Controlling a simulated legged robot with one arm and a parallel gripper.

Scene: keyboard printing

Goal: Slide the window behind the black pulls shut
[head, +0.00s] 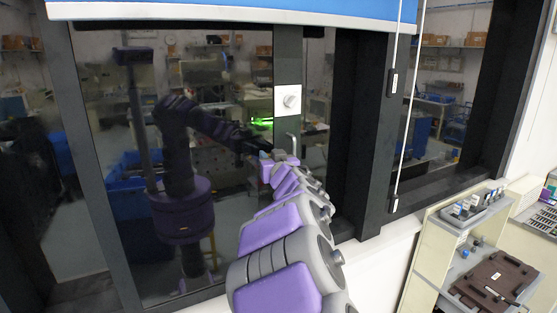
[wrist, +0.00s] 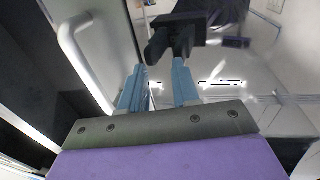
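The window has dark frames and a glass pane (head: 225,75) on the left, which mirrors my body. A grey upright (head: 287,121) at its right side carries a white square plate with a knob (head: 290,99) and a pale bar handle (head: 292,143). Two black pulls, upper (head: 393,82) and lower (head: 394,204), hang on white cords before the right part, where the room beyond shows clearly. My gripper (head: 279,158) is just left of and below the handle. In the wrist view, its blue fingers (wrist: 159,88) are apart and empty; the handle (wrist: 80,62) is left of them.
A blue blind (head: 240,14) with a white bottom rail hangs across the top. A cream shelf unit (head: 428,262) with small bottles and a brown board (head: 493,279) stands at the lower right. A white sill (head: 375,250) runs below the window.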

